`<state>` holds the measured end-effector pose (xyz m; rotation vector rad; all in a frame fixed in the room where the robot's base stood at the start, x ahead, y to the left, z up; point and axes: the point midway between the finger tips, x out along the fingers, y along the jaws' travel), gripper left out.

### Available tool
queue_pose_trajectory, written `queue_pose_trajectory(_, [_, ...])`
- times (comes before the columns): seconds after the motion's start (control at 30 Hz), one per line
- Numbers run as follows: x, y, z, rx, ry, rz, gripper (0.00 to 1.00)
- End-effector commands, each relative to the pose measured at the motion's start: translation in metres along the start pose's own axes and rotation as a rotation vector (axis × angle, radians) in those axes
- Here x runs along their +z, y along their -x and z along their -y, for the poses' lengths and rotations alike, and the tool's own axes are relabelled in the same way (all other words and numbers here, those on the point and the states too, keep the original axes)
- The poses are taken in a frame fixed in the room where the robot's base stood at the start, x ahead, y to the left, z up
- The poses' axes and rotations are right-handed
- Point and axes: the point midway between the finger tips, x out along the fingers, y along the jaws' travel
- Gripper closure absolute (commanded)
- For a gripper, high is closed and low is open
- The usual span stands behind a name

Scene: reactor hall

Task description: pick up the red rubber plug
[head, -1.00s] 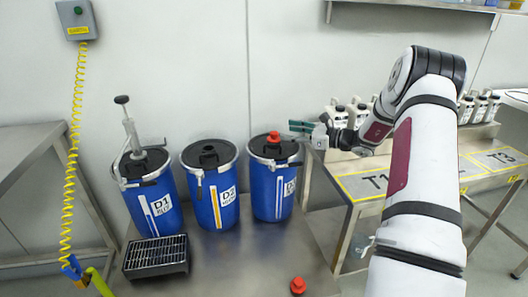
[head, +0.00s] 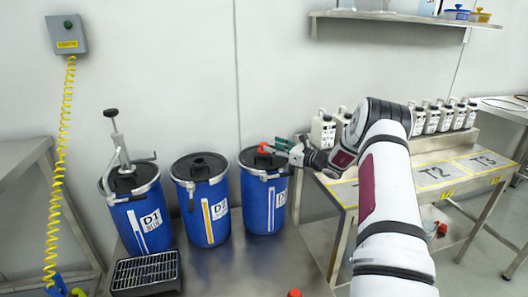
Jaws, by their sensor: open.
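A red rubber plug (head: 263,147) sits on the black lid of the rightmost blue drum (head: 262,200). A second red plug (head: 294,293) stands on the steel bench (head: 230,270) at the bottom edge of the head view, partly cut off. My gripper (head: 277,143), with greenish fingers, is open just to the right of the plug on the drum. Its fingertips are very close to that plug; I cannot tell whether they touch it. My arm reaches in from the lower right.
Drum D1 (head: 140,222), with a hand pump, and drum D2 (head: 205,212) stand to the left. A black grated tray (head: 146,274) lies in front. At right, a table (head: 432,178) marked T2 and T3 carries several white bottles. A yellow coiled hose (head: 61,170) hangs at left.

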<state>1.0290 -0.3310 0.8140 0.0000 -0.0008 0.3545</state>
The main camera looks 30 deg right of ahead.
Motion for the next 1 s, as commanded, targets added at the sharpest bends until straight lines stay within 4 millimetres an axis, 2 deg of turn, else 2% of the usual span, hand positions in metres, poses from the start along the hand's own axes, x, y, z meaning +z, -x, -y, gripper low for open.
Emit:
queue_pose_trajectory(0.37, [-0.004,-0.046,-0.006,0.003,0.002,-0.001,0.49])
queue_pose_trajectory(0.63, [-0.003,-0.050,-0.005,0.001,0.000,-0.001,0.49])
queue_pose_trajectory(0.83, [-0.003,-0.050,-0.006,0.001,0.000,-0.001,0.95])
queue_pose_trajectory(0.87, [-0.003,-0.050,-0.006,0.001,0.000,-0.001,0.98])
queue_pose_trajectory(1.0, [-0.003,-0.050,-0.006,0.001,0.000,-0.001,1.00])
